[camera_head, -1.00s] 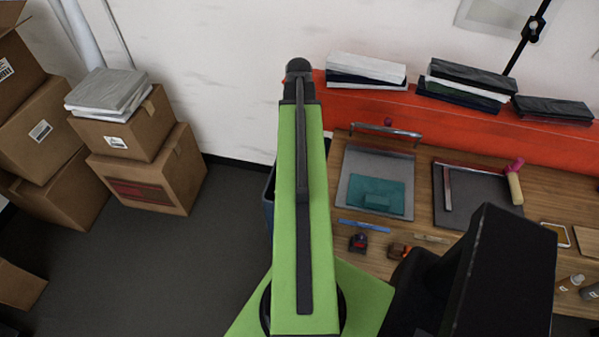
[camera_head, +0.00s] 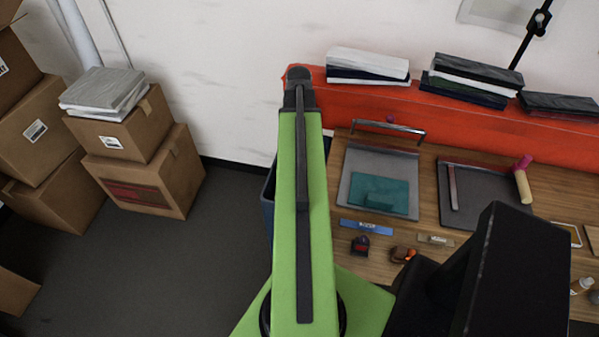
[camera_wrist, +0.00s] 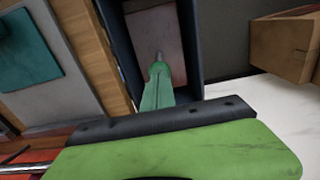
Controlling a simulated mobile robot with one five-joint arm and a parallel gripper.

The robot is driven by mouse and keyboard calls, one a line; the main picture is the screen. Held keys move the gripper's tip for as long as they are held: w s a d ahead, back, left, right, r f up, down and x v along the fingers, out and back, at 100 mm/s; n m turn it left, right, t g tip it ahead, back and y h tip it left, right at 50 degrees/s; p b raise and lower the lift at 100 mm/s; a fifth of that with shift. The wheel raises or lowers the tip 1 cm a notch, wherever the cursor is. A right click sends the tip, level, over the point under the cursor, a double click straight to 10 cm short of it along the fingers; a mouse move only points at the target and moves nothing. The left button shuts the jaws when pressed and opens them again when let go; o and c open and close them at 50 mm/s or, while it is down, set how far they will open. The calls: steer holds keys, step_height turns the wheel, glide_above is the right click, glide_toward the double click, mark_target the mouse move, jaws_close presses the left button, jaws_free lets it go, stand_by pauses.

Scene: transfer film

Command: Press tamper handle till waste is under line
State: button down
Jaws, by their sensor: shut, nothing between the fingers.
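A dark blue bin (camera_head: 268,196) stands left of the table, mostly hidden behind my green arm in the head view. In the wrist view I look down into the bin (camera_wrist: 196,60), where a brownish-pink flat surface (camera_wrist: 150,32) shows inside. I cannot tell whether this is the tamper or the waste. My gripper (camera_wrist: 159,66) is shut and empty, its narrow green fingers pointing into the bin over that surface. I cannot tell whether the tip touches anything. No tamper handle or fill line can be made out. The head view hides the gripper behind the arm.
Cardboard boxes (camera_head: 150,180) stand left. The grey floor (camera_head: 130,265) between them and the bin is clear.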

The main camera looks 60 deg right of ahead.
steer(key=shift+f+b, duration=1.65)
steer(key=shift+f, duration=0.2)
step_height(320, 180, up, 14)
steer(key=p, duration=1.4)
steer(key=shift+r, duration=0.15)
steer(key=w+a+f+n+b, duration=0.2)
steer(key=w+a+n, duration=0.1)
steer(key=w+a, duration=0.65)
steer(key=w+a+f+n+b, duration=0.2)
steer(key=w+a, duration=0.7)
steer(key=a, duration=0.1)
steer(key=w+a+f+n+b, duration=0.1)
steer(key=a+n, duration=0.3)
steer(key=a, duration=1.1)
steer(key=w+a+f+n+b, duration=0.2)
steer(key=a+n, duration=0.3)
steer(key=a, duration=1)
steer(key=shift+f+b, duration=0.3)
steer(key=shift+f, duration=0.15)
